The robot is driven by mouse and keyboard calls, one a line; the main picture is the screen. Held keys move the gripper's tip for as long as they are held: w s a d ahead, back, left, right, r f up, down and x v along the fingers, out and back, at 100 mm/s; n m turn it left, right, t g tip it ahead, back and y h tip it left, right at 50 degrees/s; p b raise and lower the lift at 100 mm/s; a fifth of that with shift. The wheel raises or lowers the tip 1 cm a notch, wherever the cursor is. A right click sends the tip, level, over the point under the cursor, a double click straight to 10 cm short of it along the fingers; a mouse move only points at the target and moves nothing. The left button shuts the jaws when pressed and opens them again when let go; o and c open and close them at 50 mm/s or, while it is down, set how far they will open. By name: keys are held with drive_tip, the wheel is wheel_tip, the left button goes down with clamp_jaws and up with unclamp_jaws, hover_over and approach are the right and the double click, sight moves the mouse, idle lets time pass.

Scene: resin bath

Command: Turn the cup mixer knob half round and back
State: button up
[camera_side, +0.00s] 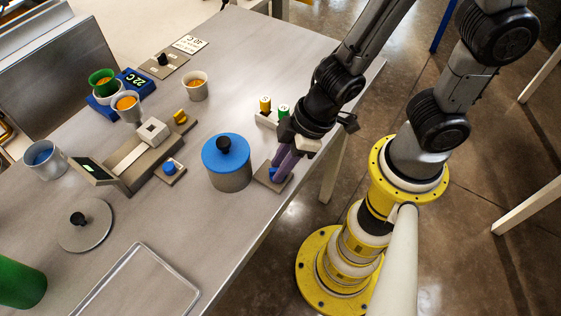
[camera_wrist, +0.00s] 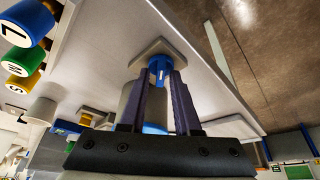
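A blue knob (camera_wrist: 160,68) with a white mark stands on a small square plate (camera_wrist: 150,48) near the table edge. The plate also shows in the side view (camera_side: 266,181), where the fingers hide the knob. My gripper (camera_side: 278,174) points down at this plate. In the wrist view the purple fingertips (camera_wrist: 161,76) flank the knob closely and appear closed on its sides. I see no label on the knob that names the mixer.
A pot with a blue lid (camera_side: 227,153) stands just left of my gripper. A scale-like device (camera_side: 135,160), cups (camera_side: 194,87), a yellow knob (camera_side: 180,117) and another blue knob (camera_side: 169,168) are farther left.

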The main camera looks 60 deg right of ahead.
drive_tip(key=shift+o, duration=0.5)
drive_tip(key=shift+a+m, duration=0.1)
drive_tip(key=shift+m, duration=0.6)
